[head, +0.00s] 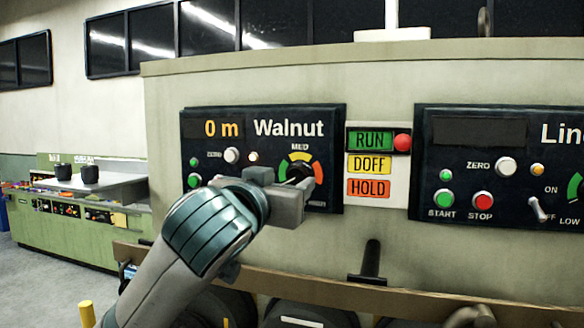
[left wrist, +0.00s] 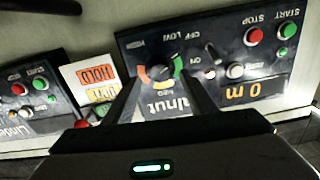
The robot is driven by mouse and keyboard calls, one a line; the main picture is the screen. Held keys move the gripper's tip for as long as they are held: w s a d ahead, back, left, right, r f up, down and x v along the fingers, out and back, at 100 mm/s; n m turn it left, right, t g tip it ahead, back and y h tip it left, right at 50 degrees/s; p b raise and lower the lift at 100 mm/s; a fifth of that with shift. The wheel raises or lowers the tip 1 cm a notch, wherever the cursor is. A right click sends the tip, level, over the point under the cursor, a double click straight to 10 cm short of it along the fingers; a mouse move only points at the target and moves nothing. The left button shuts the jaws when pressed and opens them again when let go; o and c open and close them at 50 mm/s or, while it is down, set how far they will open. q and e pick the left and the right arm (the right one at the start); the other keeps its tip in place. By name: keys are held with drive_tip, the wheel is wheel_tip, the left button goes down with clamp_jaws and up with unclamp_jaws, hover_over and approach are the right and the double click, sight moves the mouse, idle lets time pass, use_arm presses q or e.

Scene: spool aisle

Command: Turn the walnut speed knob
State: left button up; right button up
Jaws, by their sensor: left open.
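The walnut speed knob (head: 301,169) is a dark dial within a green, yellow and red arc on the black Walnut panel (head: 215,175). In the head view it is partly hidden by my left gripper (head: 304,186), which reaches in front of the panel. In the left wrist view the knob (left wrist: 158,73) appears between the two spread fingers of the left gripper (left wrist: 161,80). The fingers are open, and I cannot tell whether they touch the knob. The panel display reads 0 m. My right gripper is not in view.
A RUN/DOFF/HOLD sign (head: 368,188) with a red lamp is right of the Walnut panel. A second panel (head: 470,145) is farther right. A black handle (head: 371,262) sticks out below, above a wooden rail (head: 440,292). A green bench (head: 75,222) stands at left.

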sight(296, 178)
use_arm(q)
drive_tip(key=shift+p+x, duration=0.6)
drive_tip(key=shift+x, duration=1.2)
drive_tip(key=c, duration=1)
drive_tip(key=shift+c, duration=0.2)
